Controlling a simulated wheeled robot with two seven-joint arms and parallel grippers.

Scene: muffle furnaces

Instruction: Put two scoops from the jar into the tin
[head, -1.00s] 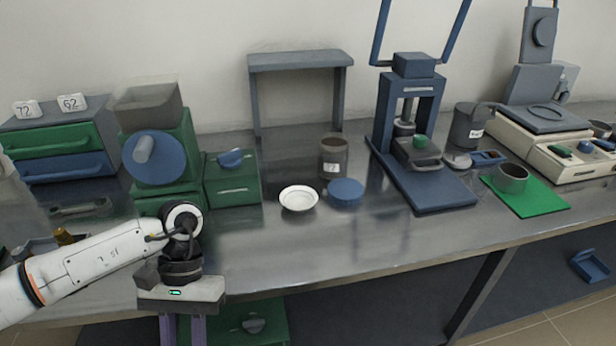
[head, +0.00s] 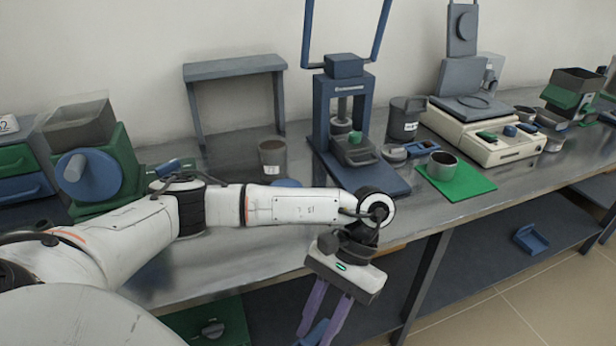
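An open grey-brown jar (head: 272,158) with a white label stands on the bench behind my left forearm. A blue lid (head: 287,183) beside it is mostly hidden by the arm. A small open grey tin (head: 442,166) stands on a green mat (head: 465,183) to the right. My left gripper (head: 315,336) points down in front of the bench's front edge, its purple fingers apart. A blue thing shows low between the fingers; I cannot tell whether it lies behind them. My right gripper is not in view.
A blue press (head: 345,120) stands between jar and tin. A dark labelled container (head: 405,118) stands behind the tin, near a cream balance (head: 490,140). A green-and-blue mill (head: 90,165) is at left. A blue tray (head: 530,238) lies on the lower shelf.

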